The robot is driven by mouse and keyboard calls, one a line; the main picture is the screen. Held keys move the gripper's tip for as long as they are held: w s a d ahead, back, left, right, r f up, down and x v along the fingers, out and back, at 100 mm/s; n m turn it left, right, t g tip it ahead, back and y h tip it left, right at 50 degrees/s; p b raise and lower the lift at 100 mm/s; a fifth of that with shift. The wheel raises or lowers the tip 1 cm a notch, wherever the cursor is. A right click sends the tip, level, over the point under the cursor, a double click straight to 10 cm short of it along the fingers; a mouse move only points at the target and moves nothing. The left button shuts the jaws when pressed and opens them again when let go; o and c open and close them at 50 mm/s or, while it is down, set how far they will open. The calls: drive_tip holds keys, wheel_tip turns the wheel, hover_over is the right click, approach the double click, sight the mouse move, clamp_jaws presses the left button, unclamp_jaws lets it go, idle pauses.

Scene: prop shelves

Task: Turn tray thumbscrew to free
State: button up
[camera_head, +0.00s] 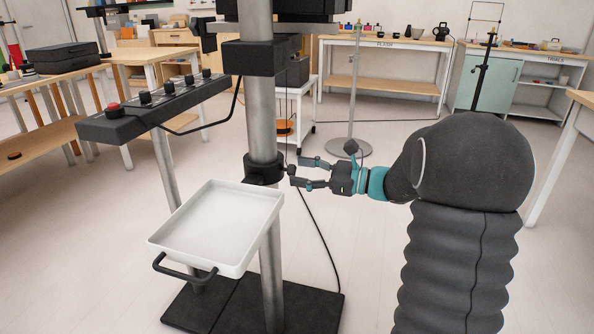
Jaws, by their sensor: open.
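A white tray (219,222) with a dark handle (184,268) at its front is carried on a grey metal column (262,110). A black clamp collar (263,169) goes around the column at the tray's back edge. A small dark thumbscrew (291,170) sticks out from the collar's right side. My gripper (303,172) comes in from the right. Its fingers are apart, with the tips close to the thumbscrew. I cannot tell whether they touch it. The tray looks empty and roughly level.
A black base plate (255,305) lies under the column. A black cable hangs from near the collar to the floor. A control panel (155,107) with several knobs and a red button stands at left. A round-footed stand (348,148) is behind my gripper.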

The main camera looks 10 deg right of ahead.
drive_tip(key=shift+x, duration=0.85)
clamp_jaws()
drive_tip(key=shift+f+n+b, duration=0.2)
drive_tip(key=shift+n+b, duration=0.1)
drive_tip(key=shift+b, duration=0.2)
drive_tip(key=shift+n+b, duration=0.5)
drive_tip(key=shift+b, duration=0.05)
drive_tip(key=shift+r, duration=0.15)
unclamp_jaws()
